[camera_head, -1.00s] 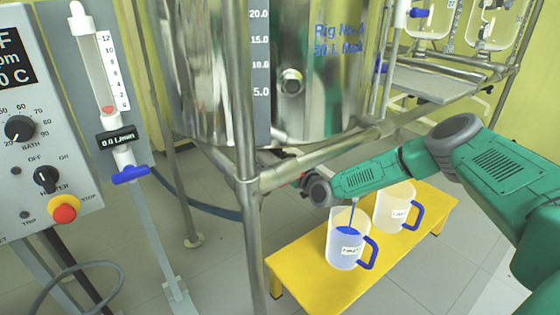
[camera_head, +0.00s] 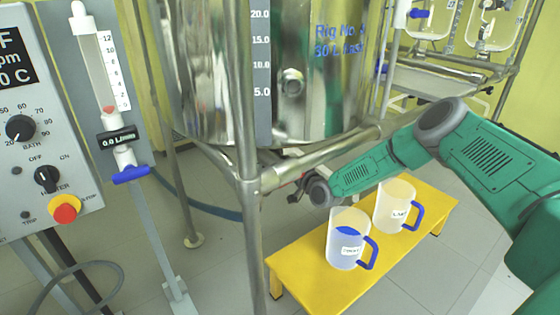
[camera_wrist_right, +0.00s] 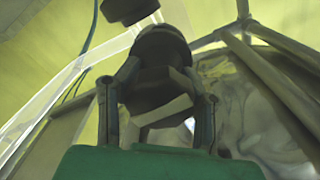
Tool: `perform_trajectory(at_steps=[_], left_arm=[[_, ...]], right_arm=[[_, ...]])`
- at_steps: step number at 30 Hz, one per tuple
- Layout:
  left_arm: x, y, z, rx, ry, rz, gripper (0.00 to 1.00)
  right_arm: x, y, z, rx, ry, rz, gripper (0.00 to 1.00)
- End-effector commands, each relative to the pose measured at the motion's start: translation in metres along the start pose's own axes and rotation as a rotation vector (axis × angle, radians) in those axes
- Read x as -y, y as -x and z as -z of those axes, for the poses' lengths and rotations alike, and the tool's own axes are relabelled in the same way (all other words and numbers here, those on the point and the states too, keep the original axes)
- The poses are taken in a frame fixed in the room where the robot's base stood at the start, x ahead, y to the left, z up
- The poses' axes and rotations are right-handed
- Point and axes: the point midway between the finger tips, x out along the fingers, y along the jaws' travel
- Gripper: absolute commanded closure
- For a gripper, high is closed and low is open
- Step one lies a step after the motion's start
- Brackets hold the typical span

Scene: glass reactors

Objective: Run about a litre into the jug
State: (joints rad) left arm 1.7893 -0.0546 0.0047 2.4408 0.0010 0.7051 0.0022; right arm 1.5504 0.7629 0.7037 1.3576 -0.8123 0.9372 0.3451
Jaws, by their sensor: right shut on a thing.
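The front jug (camera_head: 340,255), clear with a blue handle and a small label, stands upright on a yellow bench (camera_head: 312,282). It holds blue liquid (camera_head: 347,231), with clear wall above; I cannot read a volume. No stream falls into it. The shiny vessel (camera_head: 320,100), marked "Rig No. 4", is above and behind. My right gripper (camera_head: 297,190) is below the vessel, left of and above the jug, partly hidden by its wrist. In the right wrist view, its fingers (camera_wrist_right: 158,105) are shut around a dark valve-like part (camera_wrist_right: 155,82). My left gripper is out of view.
A second, empty-looking jug (camera_head: 393,207) stands behind on the bench. A steel frame post (camera_head: 248,200) rises left of the bench. A flowmeter (camera_head: 110,75) reading 0.0 L/min and a control box (camera_head: 25,130) are at the left.

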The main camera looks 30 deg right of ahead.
Motion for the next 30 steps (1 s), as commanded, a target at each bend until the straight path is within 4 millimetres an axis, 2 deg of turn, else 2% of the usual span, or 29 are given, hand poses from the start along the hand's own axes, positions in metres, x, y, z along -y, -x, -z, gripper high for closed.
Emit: perform_trajectory(at_steps=[1,19,20,21,22,30], left_arm=[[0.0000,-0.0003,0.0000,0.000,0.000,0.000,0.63],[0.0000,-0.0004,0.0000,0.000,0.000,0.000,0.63],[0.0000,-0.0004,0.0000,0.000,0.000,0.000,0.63],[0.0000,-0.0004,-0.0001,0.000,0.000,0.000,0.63],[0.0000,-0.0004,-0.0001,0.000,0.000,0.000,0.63],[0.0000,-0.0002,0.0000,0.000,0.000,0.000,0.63]], right_arm=[[-0.0056,0.0043,-0.0075,0.017,-0.014,-0.010,0.94],[-0.0060,0.0049,-0.0088,0.019,-0.052,-0.011,0.94],[-0.0060,0.0049,-0.0088,0.019,-0.052,-0.011,0.54],[-0.0056,0.0047,-0.0084,0.018,-0.052,-0.010,0.40],[-0.0053,0.0044,-0.0078,0.017,-0.052,-0.009,0.37],[-0.0019,0.0027,-0.0036,0.008,-0.051,-0.004,0.37]])
